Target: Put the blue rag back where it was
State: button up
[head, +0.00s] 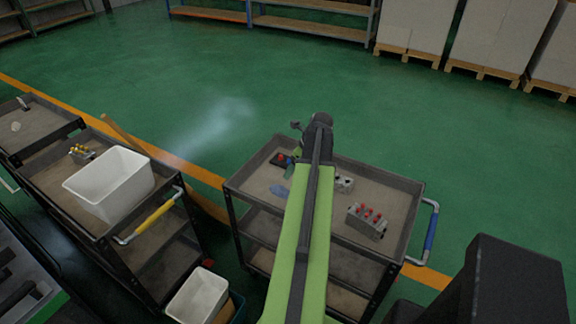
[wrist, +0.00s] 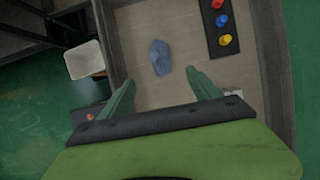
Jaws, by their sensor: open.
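The blue rag (wrist: 160,57) lies crumpled on the top tray of the right cart (wrist: 190,25), close to its left side. In the head view the rag (head: 280,190) shows just left of my arm. My gripper (wrist: 162,84) is open and empty, its two green fingers spread above the tray, with the rag ahead of and between the fingertips. The rag looks apart from both fingers. In the head view my arm reaches over the cart and hides part of its tray.
A dark plate with red, blue and yellow knobs (wrist: 221,22) lies right of the rag. A valve block with red tops (head: 367,219) stands on the cart's right side. A white bin (head: 110,184) sits on the left cart; another white bin (head: 198,297) stands low between the carts.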

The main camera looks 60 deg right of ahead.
jog(key=shift+p+v, duration=0.35)
jog(key=shift+v, duration=0.75)
jog(key=w+a+f+n+g+y, duration=0.1)
jog(key=w+a+n, duration=0.85)
jog(key=a, duration=0.45)
jog(key=w+a+n+g, duration=0.1)
jog(key=w+a+n, duration=0.7)
jog(key=w+a, duration=0.5)
jog(key=a+n+g+h, duration=0.1)
jog(key=a+n+g, duration=0.1)
jog(key=a+n, duration=1.6)
jog(key=a, duration=1.4)
jog(key=shift+a+f, duration=0.2)
jog(key=shift+f, duration=0.2)
